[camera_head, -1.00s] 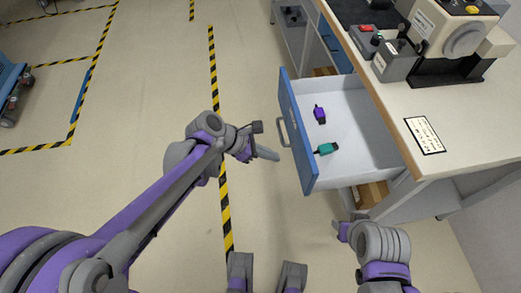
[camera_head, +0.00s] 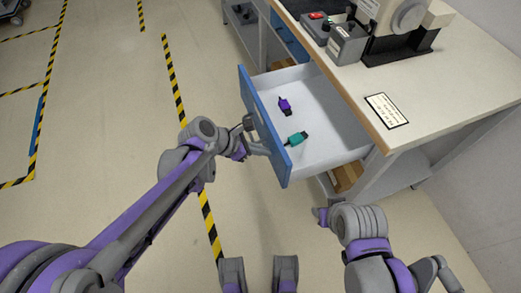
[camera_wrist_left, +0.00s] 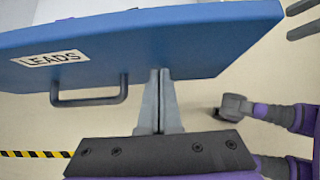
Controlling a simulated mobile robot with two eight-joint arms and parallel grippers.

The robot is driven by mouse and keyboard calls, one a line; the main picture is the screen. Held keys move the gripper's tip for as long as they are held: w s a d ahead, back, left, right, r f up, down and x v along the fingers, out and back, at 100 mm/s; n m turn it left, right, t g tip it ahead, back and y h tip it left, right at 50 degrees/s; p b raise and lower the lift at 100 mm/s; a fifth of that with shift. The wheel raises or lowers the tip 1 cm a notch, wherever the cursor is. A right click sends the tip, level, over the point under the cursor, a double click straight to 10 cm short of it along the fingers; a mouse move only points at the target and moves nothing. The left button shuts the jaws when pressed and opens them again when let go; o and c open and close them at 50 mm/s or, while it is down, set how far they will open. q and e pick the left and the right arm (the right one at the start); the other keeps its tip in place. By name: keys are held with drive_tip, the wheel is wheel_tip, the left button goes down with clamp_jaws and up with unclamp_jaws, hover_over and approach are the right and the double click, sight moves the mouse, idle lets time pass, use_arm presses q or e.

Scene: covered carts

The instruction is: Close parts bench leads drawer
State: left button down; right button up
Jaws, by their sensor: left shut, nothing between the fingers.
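The leads drawer (camera_head: 322,132) is pulled out from the bench, with its blue front (camera_head: 262,122) facing left in the head view. A purple connector (camera_head: 285,106) and a teal connector (camera_head: 296,139) lie inside it. In the left wrist view, the blue front (camera_wrist_left: 190,45) carries a LEADS label (camera_wrist_left: 56,58) and a dark bar handle (camera_wrist_left: 90,100). My left gripper (camera_head: 260,150) is shut and empty at the drawer front. Its fingertips (camera_wrist_left: 160,73) overlap the front's lower edge, right of the handle; contact is unclear. My right gripper (camera_head: 319,215) is low beside the bench, its fingers unclear.
The bench top (camera_head: 450,95) holds a machine (camera_head: 390,30), grey control boxes (camera_head: 347,42) and a label card (camera_head: 387,110). A cardboard box (camera_head: 347,177) sits below the drawer. Open floor with a striped line (camera_head: 175,80) lies left of the drawer.

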use_arm(q)
drive_tip(key=w+d, duration=0.3)
drive_tip(key=d, duration=0.6)
drive_tip(key=w+d, duration=0.3)
drive_tip(key=d, duration=0.6)
drive_tip(key=w+d, duration=0.3)
drive_tip(key=d, duration=0.6)
drive_tip(key=shift+d, duration=0.5)
use_arm(e)
drive_tip(key=shift+a+r, duration=0.1)
drive_tip(key=shift+r, duration=0.2)
use_arm(q)
drive_tip(key=shift+r, duration=0.15)
